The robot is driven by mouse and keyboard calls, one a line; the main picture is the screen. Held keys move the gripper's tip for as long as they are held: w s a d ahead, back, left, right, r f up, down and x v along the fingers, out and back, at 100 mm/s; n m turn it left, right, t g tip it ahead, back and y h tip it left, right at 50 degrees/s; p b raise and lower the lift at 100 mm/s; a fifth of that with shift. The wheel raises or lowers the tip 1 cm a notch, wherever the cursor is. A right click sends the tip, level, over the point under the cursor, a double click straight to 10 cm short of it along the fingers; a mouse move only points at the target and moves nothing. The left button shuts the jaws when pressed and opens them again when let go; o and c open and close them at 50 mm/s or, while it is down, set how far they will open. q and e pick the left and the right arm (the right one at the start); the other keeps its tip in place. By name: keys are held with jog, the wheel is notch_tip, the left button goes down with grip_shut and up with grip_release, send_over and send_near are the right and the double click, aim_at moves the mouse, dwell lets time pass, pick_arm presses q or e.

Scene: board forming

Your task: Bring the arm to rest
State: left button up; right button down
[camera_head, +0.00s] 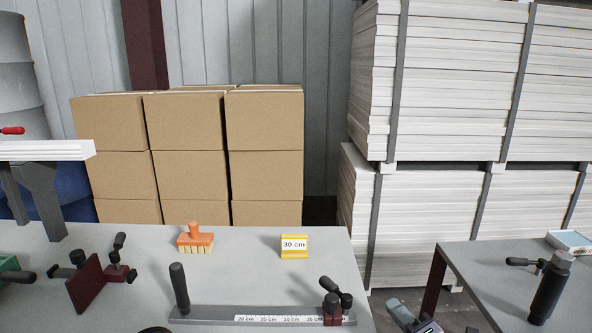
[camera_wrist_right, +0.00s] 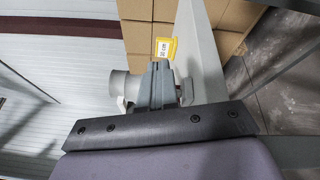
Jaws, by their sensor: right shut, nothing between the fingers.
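My right gripper (camera_head: 400,312) shows at the bottom edge of the head view, in the gap between the two tables. Its jaws are shut and empty. In the right wrist view its fingers (camera_wrist_right: 161,68) point toward the boxes, with the yellow 30 cm block (camera_wrist_right: 165,48) beyond them. My left gripper is not in view.
The grey worktable (camera_head: 345,262) holds an orange brush (camera_head: 195,238), the yellow 30 cm block (camera_head: 294,246), a ruler rail (camera_head: 215,317) and dark red clamps (camera_head: 86,283). A second table (camera_head: 490,262) stands right. Boxes (camera_head: 185,122) and stacked boards (camera_head: 450,85) are behind.

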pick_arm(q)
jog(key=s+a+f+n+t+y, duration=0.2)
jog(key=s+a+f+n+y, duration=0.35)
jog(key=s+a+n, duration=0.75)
pick_arm(e)
jog(key=s+d+f+m+g+h, duration=0.1)
jog(key=s+f+m+g+h, duration=0.2)
jog(key=s+m, duration=0.7)
jog(key=s+f+m+g+h, duration=0.15)
jog(key=s+m+g, duration=0.45)
jog(key=s, duration=0.7)
jog(key=s+d+f+m+g+h, duration=0.1)
jog(key=s+f+m+g+h, duration=0.2)
jog(key=s+m, duration=0.7)
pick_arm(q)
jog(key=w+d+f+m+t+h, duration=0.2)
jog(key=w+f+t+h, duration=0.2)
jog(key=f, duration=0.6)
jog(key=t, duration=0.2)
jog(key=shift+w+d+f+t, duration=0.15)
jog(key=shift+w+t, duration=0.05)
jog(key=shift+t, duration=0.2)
pick_arm(e)
jog(key=w+a+f+n+t+y, duration=0.2)
jog(key=w+f+n+t+y, duration=0.1)
jog(key=f, duration=0.6)
jog(key=w+t, duration=0.1)
jog(key=t, duration=0.1)
jog(key=shift+a+t, duration=0.3)
jog(key=shift+a, duration=0.1)
